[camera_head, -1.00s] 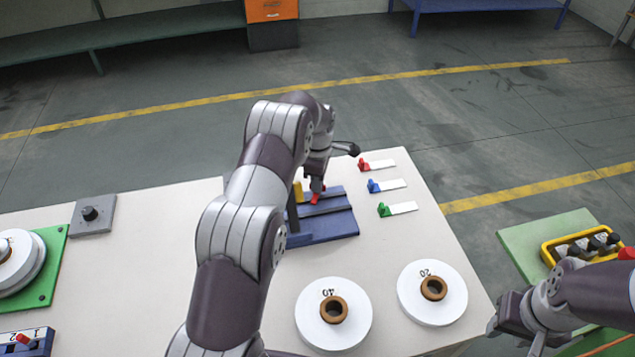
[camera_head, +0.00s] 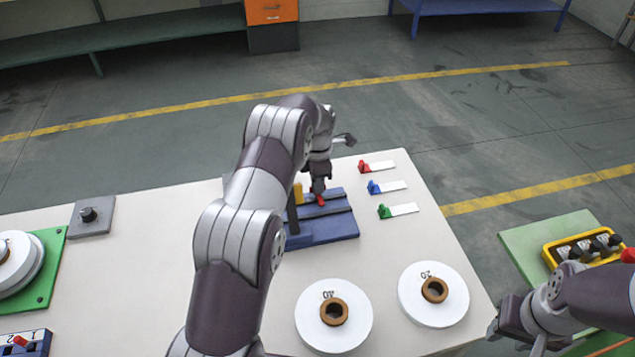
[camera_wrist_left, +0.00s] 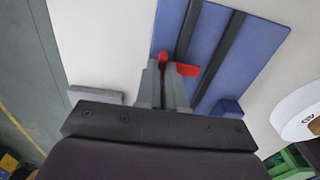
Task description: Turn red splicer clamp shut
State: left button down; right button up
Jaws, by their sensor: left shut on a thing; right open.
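The blue splicer (camera_head: 330,227) lies on the white table, with dark grooves along its top. Its red clamp (camera_head: 320,200) shows just below the fingertips of my left gripper (camera_head: 318,190). In the left wrist view the red clamp (camera_wrist_left: 186,69) sits at the splicer's edge, and the fingers of my left gripper (camera_wrist_left: 163,75) are closed on it, with red showing between and beside the tips. My right gripper (camera_head: 515,335) is at the lower right, away from the splicer, open; its fingertips are partly out of clear sight.
Red (camera_head: 376,167), blue (camera_head: 387,187) and green (camera_head: 398,210) tagged pieces lie right of the splicer. Two white spools, one marked 40 (camera_head: 310,325) and one marked 20 (camera_head: 415,300), are in front. A yellow tray (camera_head: 550,258) stands at the right.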

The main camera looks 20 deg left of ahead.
pick_arm(q)
jog(key=c, duration=1.2)
grip_release()
jog(key=shift+c, duration=0.2)
jog(key=shift+r, duration=0.35)
jog(key=shift+w+r, duration=0.1)
jog(key=shift+r, duration=0.6)
notch_tip(320, 180, up, 11)
jog(key=p, duration=0.8)
jog(key=shift+f+p, duration=0.15)
jog(key=shift+p, duration=0.2)
jog(key=shift+f, duration=0.1)
